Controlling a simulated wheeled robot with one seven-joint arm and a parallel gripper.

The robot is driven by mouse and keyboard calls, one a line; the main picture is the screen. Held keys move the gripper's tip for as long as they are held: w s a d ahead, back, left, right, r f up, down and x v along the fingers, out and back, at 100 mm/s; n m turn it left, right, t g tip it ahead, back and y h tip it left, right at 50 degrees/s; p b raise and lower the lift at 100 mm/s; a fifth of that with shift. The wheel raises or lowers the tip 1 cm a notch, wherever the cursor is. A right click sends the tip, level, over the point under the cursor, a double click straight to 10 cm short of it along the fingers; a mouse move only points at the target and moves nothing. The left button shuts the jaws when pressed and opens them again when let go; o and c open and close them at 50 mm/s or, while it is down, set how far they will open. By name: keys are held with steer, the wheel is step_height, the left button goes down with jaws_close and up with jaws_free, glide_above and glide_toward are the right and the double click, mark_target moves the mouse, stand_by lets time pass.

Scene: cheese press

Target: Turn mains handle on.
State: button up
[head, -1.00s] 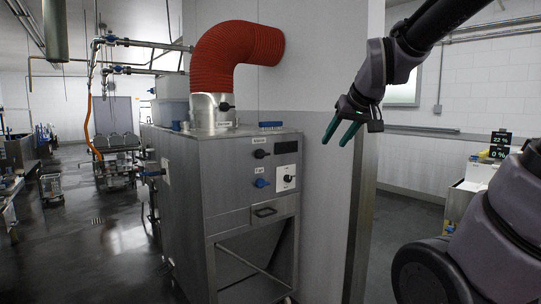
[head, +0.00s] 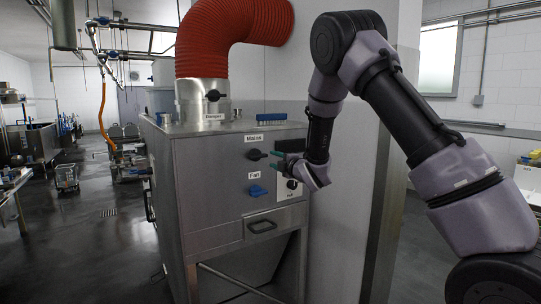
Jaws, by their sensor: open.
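The mains handle (head: 257,155) is a black knob under the "Mains" label on the front panel of the steel cabinet (head: 205,185). Its grip points to the right. My gripper (head: 282,167) is open with its green-tipped fingers pointing left, just right of the mains handle and close to the panel. I cannot tell whether a fingertip touches the handle. My gripper and wrist hide part of the dark panel to the right of the handle.
The blue fan handle (head: 258,191) is below the mains handle, with a black knob (head: 292,184) to its right. A drawer handle (head: 262,226) is lower. A red duct (head: 215,40) rises from the cabinet top, where a blue brush (head: 272,117) lies. A wall stands right behind.

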mark_target(260, 157)
steer(key=shift+n+y, duration=0.3)
steer(key=shift+n, duration=0.3)
steer(key=x, duration=0.7)
steer(key=f+x, duration=0.1)
steer(key=x, duration=0.3)
steer(key=shift+w+a, duration=0.15)
steer(key=shift+a, duration=0.2)
jaws_close()
